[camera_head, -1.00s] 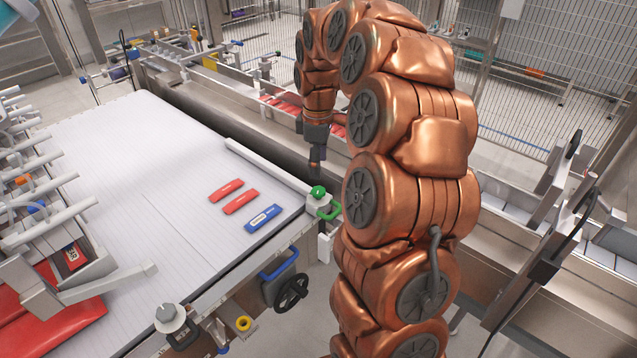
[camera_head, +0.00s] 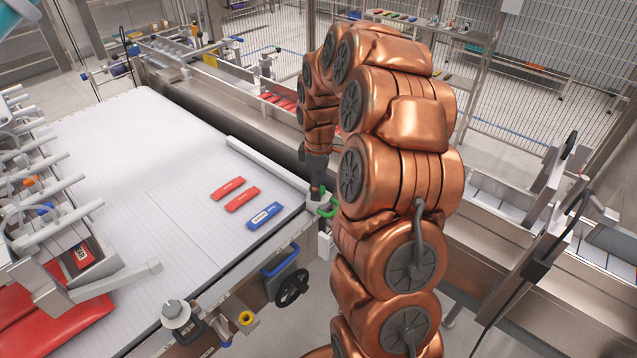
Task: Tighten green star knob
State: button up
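The green star knob sits on the near right end of the white guide rail (camera_head: 262,163), at the conveyor's right corner. It is almost wholly hidden behind my gripper (camera_head: 317,191). My gripper points down over the knob, at or just above it. The fingers are small and dark here, so I cannot tell whether they are open, shut or touching the knob. A green loop handle (camera_head: 335,208) shows just below and to the right of it.
Two red packs (camera_head: 242,199) and a blue pack (camera_head: 265,215) lie on the white conveyor (camera_head: 150,190) left of the rail. A blue handle (camera_head: 281,262) and a black handwheel (camera_head: 291,288) are below the corner. A metal picker frame (camera_head: 60,215) stands at the left.

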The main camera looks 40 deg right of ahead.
jog(key=c, duration=1.1)
jog(key=shift+c, duration=0.2)
